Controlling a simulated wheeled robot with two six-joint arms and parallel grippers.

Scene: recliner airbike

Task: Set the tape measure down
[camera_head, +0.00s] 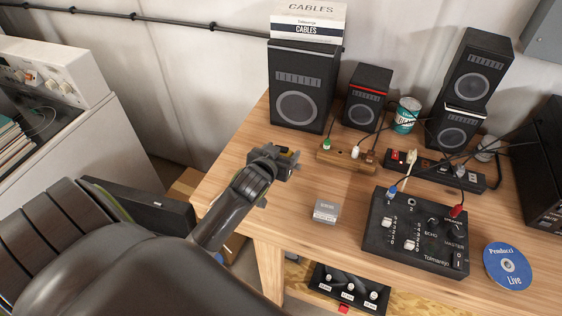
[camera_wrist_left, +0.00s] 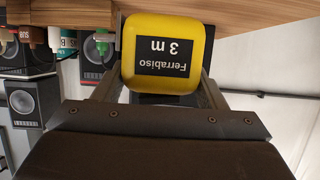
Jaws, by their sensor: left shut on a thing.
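My left gripper (camera_head: 280,160) is over the left part of the wooden table (camera_head: 235,180) in the head view. It is shut on the tape measure (camera_wrist_left: 168,30), yellow with a black label reading "Ferrabiso 3 m", which appears upside down between the fingers in the left wrist view. My right gripper is not in view.
A small grey box (camera_head: 326,211) lies right of the gripper, near the front edge. A black mixer (camera_head: 420,233) and a blue disc (camera_head: 508,266) are farther right. A wooden socket strip (camera_head: 340,158), speakers (camera_head: 297,88) and a can (camera_head: 405,116) stand behind. Bare wood surrounds the gripper.

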